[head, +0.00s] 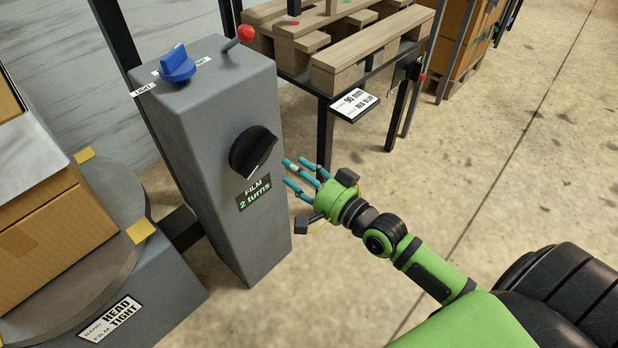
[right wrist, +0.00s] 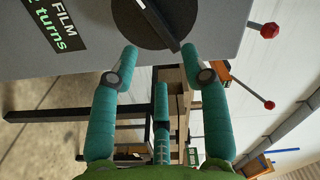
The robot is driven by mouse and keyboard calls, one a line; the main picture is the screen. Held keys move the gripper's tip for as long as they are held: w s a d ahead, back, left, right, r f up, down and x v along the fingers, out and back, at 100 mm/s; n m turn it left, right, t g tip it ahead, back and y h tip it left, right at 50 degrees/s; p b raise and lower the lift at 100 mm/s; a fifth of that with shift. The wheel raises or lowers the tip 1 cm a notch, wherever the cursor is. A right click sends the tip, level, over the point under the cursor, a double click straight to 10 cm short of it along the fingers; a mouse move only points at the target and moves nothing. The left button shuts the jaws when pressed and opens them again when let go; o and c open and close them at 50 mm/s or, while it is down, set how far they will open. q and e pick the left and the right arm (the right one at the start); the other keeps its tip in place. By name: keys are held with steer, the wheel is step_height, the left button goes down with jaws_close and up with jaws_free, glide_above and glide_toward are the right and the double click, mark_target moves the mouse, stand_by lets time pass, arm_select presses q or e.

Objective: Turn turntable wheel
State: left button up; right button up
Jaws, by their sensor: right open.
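A grey control post (head: 208,130) stands left of centre, with a round black wheel (head: 252,150) with a raised bar grip on its face. A label (head: 254,192) below the wheel reads "FILM 2 turns". My right gripper (head: 290,170) is open, its teal fingers just right of the wheel and pointing at it. In the right wrist view the black wheel (right wrist: 147,22) is ahead of the open fingers, with a visible gap and nothing between them. The turntable (head: 118,188) is a grey disc at the left, with a cardboard box (head: 50,240) on it. My left gripper is out of view.
The post's top carries a blue knob (head: 177,65) and a red-ended lever (head: 246,33). A table with wooden pallets (head: 370,50) and a sign (head: 354,102) stands behind. Concrete floor (head: 480,170) is open to the right.

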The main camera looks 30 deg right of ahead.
steer(key=v, duration=0.3)
steer(key=shift+s+d, duration=0.1)
steer(key=shift+s, duration=0.15)
